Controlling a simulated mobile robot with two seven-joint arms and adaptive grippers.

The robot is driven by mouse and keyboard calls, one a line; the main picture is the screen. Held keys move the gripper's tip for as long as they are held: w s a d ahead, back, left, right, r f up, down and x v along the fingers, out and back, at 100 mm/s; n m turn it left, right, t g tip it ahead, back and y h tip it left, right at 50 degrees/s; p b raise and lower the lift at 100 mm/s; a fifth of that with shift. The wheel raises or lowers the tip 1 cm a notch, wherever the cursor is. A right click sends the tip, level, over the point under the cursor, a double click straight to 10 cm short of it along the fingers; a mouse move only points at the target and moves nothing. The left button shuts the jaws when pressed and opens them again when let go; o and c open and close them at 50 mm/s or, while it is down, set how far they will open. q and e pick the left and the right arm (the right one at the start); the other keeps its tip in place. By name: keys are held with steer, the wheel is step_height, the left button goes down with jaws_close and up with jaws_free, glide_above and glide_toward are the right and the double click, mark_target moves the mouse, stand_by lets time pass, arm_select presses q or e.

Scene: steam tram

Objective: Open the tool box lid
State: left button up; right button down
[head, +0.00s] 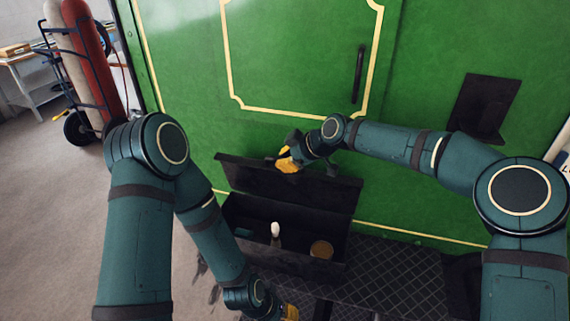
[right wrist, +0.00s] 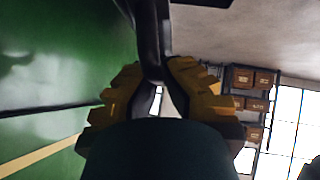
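The black tool box (head: 231,215) stands against the green tram side in the head view. Its lid (head: 320,195) is raised, tilted up at the back, so the inside shows. My right gripper (head: 288,160) is at the lid's upper edge. In the right wrist view, its yellow fingers (right wrist: 158,85) sit close on both sides of a dark part of the lid (right wrist: 152,40) and appear shut on it. My left gripper (head: 291,312) is at the bottom edge, in front of the box, mostly cut off; its opening is hidden.
Inside the box are a pale-topped object (head: 275,231) and a round brown object (head: 321,249). A dark patterned metal step (head: 400,285) lies to the right. A handle (head: 359,73) is on the green side above. A cart with gas cylinders (head: 85,60) stands at left.

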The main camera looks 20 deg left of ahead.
steer(key=shift+w+f, duration=0.15)
steer(key=shift+w, duration=0.15)
steer(key=c, duration=1.3)
jaws_free()
steer(key=shift+o, duration=1.4)
steer(key=shift+w, duration=0.2)
steer(key=shift+s, duration=0.1)
steer(key=v, duration=1.2)
